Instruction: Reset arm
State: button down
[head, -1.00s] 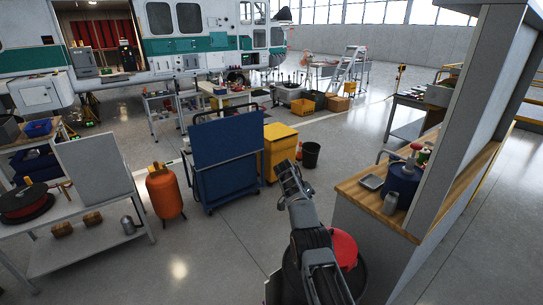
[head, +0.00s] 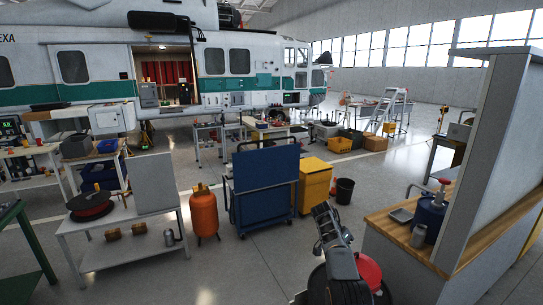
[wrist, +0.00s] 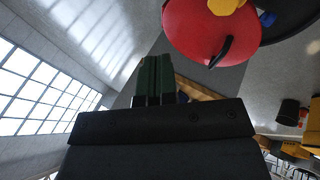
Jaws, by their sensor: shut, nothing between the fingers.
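My arm rises from the bottom of the head view, right of the middle, with my gripper (head: 322,210) at its upper end. It is raised over the grey floor, in front of a yellow cabinet and a blue cart. In the wrist view the two dark green fingers (wrist: 153,78) of my gripper stand close together, with nothing held between them. A red round thing (head: 369,272) is beside the arm; it also shows in the wrist view (wrist: 205,28) with a yellow knob.
A wood-topped counter (head: 395,228) with a grey wall panel is close on the right. The blue cart (head: 264,185), yellow cabinet (head: 314,185), black bin (head: 344,191) and orange cylinder (head: 204,213) stand ahead. A white table (head: 125,222) is at left. Floor between is clear.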

jog(key=f, duration=0.1)
jog(key=w+f+n, duration=0.1)
jog(key=f, duration=0.1)
jog(key=shift+w+a+n, duration=0.15)
jog(key=shift+w+n, duration=0.1)
jog(key=shift+n, duration=0.05)
jog(key=s+a+r+n+t+y+b, duration=0.1)
jog(key=s+r, duration=0.4)
jog(key=s, duration=0.7)
jog(key=s+a+r+n+t+y+b, duration=0.1)
jog(key=s+a+r+n+t+y, duration=0.2)
jog(key=s, duration=1)
jog(key=s+a+r+n+t+y+b, duration=0.2)
jog(key=s+a+r, duration=0.4)
jog(key=s, duration=0.6)
jog(key=shift+s+a+r+n+t, duration=0.4)
jog(key=shift+r+n+t, duration=0.45)
jog(key=shift+r, duration=0.5)
